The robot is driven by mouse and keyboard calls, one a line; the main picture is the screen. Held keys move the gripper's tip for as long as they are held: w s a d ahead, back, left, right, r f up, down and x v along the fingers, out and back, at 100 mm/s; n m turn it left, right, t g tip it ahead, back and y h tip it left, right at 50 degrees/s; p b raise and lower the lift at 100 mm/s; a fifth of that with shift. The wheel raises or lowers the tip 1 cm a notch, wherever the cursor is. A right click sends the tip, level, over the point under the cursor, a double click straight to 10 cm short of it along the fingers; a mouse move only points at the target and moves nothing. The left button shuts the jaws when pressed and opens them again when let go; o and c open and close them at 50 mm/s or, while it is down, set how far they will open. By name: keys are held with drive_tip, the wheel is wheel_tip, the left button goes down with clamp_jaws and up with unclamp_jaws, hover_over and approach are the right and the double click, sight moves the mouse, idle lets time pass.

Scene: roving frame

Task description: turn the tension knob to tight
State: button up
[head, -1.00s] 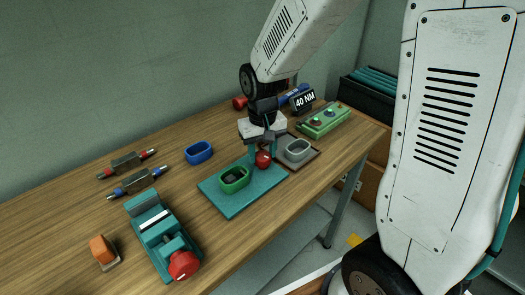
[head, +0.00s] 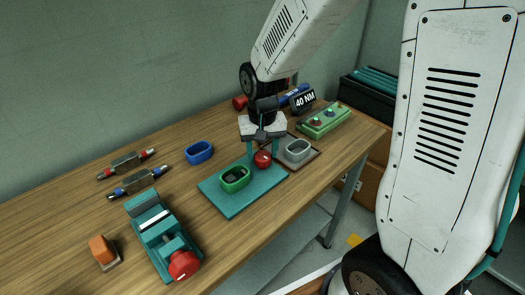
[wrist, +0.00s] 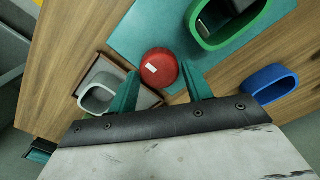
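A round red knob (head: 262,159) sits at the far right part of a teal board (head: 232,206) on the table. In the wrist view the knob (wrist: 160,68) shows a small white mark on its left side. My gripper (head: 262,153) points down over it with its two teal fingers spread. In the wrist view the gripper (wrist: 161,78) has one finger on each side of the knob, with gaps. I cannot tell whether the fingertips touch it. Any tight or loose marking is not readable. Another red knob (head: 184,265) is on a teal device at the front left.
A green bin (head: 235,187) with a dark thing inside stands on the board, left of my gripper. A grey bin (head: 298,157) is close on the right, a blue bin (head: 199,158) at left.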

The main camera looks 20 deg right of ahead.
sight(263, 155)
drive_tip(key=shift+o, duration=0.9)
wheel_tip(263, 155, up, 8)
drive_tip(key=shift+f, duration=0.1)
drive_tip(key=s+d+r+n, duration=0.1)
drive_tip(key=s+r, duration=0.2)
drive_tip(key=s, duration=0.4)
drive_tip(key=s+d+r+n, duration=0.1)
drive_tip(key=s+r, duration=0.1)
drive_tip(key=s, duration=0.5)
drive_tip(key=s+d+r+t, duration=0.1)
drive_tip(key=s+r, duration=0.2)
drive_tip(key=s, duration=0.5)
drive_tip(key=shift+r+n, duration=0.35)
drive_tip(key=shift+n, duration=0.05)
drive_tip(key=shift+s, duration=0.1)
